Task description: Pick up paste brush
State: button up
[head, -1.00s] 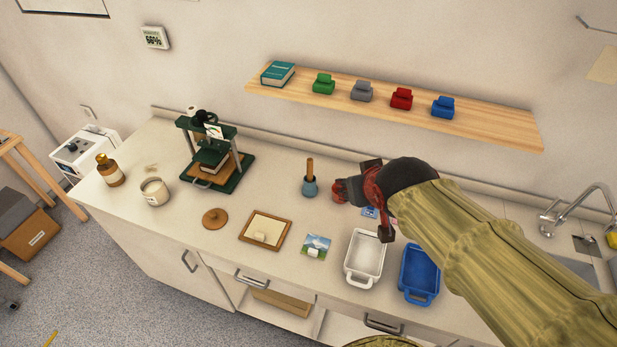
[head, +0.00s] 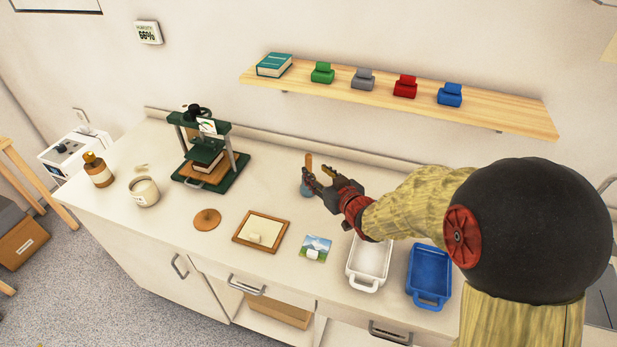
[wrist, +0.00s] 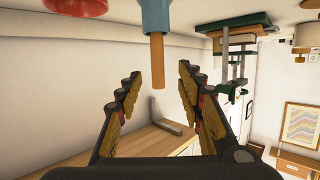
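The paste brush shows as an upright wooden handle (head: 309,161) standing in a small blue-grey pot (head: 305,190) on the counter. In the wrist view, which is upside down, the handle (wrist: 157,62) points down from the blue pot (wrist: 156,17). My gripper (head: 318,174) is just right of the brush in the head view, partly covering the pot. In the wrist view my gripper (wrist: 160,88) is open and empty-looking. Its fingers stand either side of the handle's line; I cannot tell whether the tip is between them. The bristles are hidden.
A red object (wrist: 76,5) stands beside the pot. A green press (head: 207,155) is to the left, with a framed tray (head: 242,240) in front. White (head: 366,284) and blue (head: 429,296) bins are at right. A wooden shelf (head: 420,100) hangs above.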

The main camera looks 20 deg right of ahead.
aim_at(310, 167)
jog(key=b+x, duration=0.1)
jog(key=x, duration=0.3)
jog(key=b+x, duration=0.1)
jog(key=x, duration=0.1)
jog(key=shift+w+d+f+b, duration=0.1)
jog(key=shift+d+f+b, duration=0.05)
jog(key=shift+f+b, duration=0.15)
jog(key=shift+w, duration=0.6)
grip_shut()
